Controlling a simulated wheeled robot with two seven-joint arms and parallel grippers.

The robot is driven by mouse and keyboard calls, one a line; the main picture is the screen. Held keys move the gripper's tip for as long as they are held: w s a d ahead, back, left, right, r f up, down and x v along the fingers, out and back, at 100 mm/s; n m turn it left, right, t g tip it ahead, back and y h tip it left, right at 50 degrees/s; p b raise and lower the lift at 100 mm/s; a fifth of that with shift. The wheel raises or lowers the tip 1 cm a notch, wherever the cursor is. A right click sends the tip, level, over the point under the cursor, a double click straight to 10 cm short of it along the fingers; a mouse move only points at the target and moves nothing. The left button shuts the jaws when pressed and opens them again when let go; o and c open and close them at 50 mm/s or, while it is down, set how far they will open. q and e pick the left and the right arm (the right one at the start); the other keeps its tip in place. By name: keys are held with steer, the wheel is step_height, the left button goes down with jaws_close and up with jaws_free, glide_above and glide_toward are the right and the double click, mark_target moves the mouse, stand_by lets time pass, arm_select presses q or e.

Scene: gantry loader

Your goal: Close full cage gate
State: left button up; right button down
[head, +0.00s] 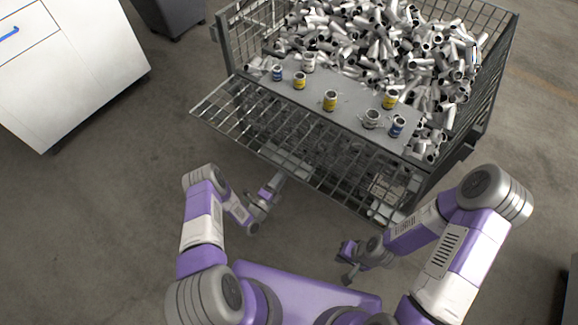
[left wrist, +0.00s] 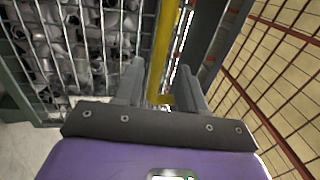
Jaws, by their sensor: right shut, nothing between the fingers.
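The cage (head: 506,62) is heaped with grey metal tube pieces. Its wire gate (head: 243,118) is swung out and down from the front, sticking out toward me below a grey shelf. My left gripper (head: 279,181) is near the gate's front edge, at its lower middle in the head view; whether it touches cannot be told. In the left wrist view its two fingers (left wrist: 163,88) stand apart, with no gate bar clearly between them. My right gripper (head: 347,276) is shut and empty, below the gate's right end and apart from it.
Several small cans, such as a yellow one (head: 330,100), stand on the grey shelf (head: 350,95). A white cabinet (head: 85,75) stands at the left. A yellow post (left wrist: 163,45) and a red-wired mesh (left wrist: 275,75) show in the left wrist view.

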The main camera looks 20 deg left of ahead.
mark_target(288, 167)
arm_select(q)
steer(key=b+x, duration=0.1)
steer(key=x, duration=0.4)
jaws_close()
